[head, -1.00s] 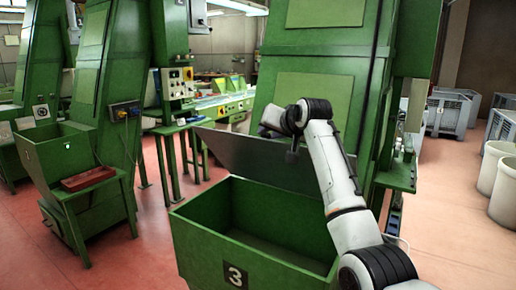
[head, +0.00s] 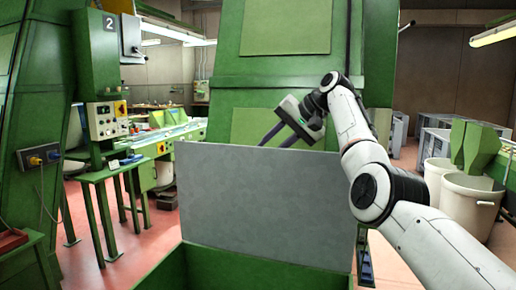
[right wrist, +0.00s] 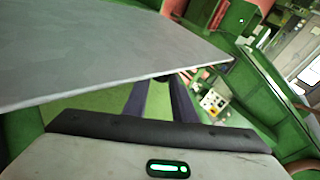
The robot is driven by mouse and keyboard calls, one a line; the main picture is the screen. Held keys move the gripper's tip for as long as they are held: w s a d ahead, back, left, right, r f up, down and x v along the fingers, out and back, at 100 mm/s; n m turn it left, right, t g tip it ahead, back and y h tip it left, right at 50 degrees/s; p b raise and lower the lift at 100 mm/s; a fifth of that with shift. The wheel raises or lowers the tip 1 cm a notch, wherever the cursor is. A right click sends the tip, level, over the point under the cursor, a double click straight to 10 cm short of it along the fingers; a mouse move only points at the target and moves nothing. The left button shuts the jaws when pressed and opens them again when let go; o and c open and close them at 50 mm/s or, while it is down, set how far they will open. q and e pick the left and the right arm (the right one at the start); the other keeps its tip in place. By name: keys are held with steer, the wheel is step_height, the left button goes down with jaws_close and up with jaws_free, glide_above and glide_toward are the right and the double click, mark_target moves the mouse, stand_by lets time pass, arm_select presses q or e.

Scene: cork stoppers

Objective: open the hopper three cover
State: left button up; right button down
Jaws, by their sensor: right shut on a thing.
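The hopper three cover (head: 265,200) is a flat grey panel standing nearly upright at the back of the green hopper (head: 215,268), whose box shows only in part at the bottom of the head view. My right gripper (head: 282,141) is at the cover's top edge, its dark fingers reaching down to it from behind. In the right wrist view the cover (right wrist: 110,50) spans the upper left, and the fingers (right wrist: 163,85) meet its edge. The gripper is shut on the cover; the fingertips are partly hidden by it. My left gripper is not in view.
A tall green machine body (head: 285,60) rises behind the cover. A green machine marked 2 (head: 97,60) and a green table (head: 110,175) stand at left. Pale bins (head: 465,190) stand at right. Red floor is clear between the left table and the hopper.

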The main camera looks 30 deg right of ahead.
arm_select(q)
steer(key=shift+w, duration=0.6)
arm_select(e)
steer(key=shift+w+d+f, duration=0.3)
steer(key=shift+f, duration=0.1)
steer(key=c, duration=1.6)
jaws_free()
steer(key=shift+o, duration=0.7)
steer(key=shift+w, duration=0.1)
steer(key=shift+r, duration=0.2)
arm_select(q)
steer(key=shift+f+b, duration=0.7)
arm_select(e)
steer(key=v, duration=1)
steer(key=shift+d, duration=0.25)
